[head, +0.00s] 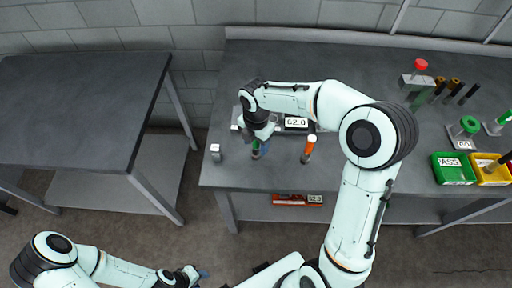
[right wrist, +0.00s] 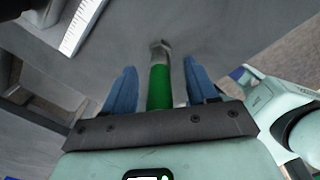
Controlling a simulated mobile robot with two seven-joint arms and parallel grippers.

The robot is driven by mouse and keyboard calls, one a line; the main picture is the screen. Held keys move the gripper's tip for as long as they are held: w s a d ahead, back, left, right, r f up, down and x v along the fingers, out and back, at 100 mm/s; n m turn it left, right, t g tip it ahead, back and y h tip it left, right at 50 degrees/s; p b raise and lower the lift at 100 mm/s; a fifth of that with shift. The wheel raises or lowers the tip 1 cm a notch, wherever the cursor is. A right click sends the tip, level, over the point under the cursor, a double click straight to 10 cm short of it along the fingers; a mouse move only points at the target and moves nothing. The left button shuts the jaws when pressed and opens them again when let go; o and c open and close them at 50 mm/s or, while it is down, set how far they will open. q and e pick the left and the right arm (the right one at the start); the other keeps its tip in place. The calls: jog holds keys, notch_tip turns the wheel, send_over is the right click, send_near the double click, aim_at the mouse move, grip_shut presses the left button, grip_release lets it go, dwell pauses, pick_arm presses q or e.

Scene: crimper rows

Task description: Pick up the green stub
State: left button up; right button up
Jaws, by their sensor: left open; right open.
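The green stub (right wrist: 160,88) shows in the right wrist view as a green cylinder with a grey end piece. It stands between the two blue fingers of my right gripper (right wrist: 158,88), with a visible gap on each side. In the head view a small green part of the stub (head: 255,147) shows near the workbench's front edge, mostly hidden by my right gripper (head: 262,149). My right gripper is open around it. My left gripper (head: 203,273) is open and empty, low at the bottom of the head view, away from the bench.
An orange-and-white stub (head: 309,148) and a small white-topped piece (head: 215,152) stand either side of my right gripper. A device reading 62.0 (head: 297,122) sits behind. Green (head: 453,180) and yellow bins (head: 492,182) stand far right. The left table (head: 75,100) is bare.

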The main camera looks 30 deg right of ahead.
grip_shut()
jog(key=shift+r, duration=0.1)
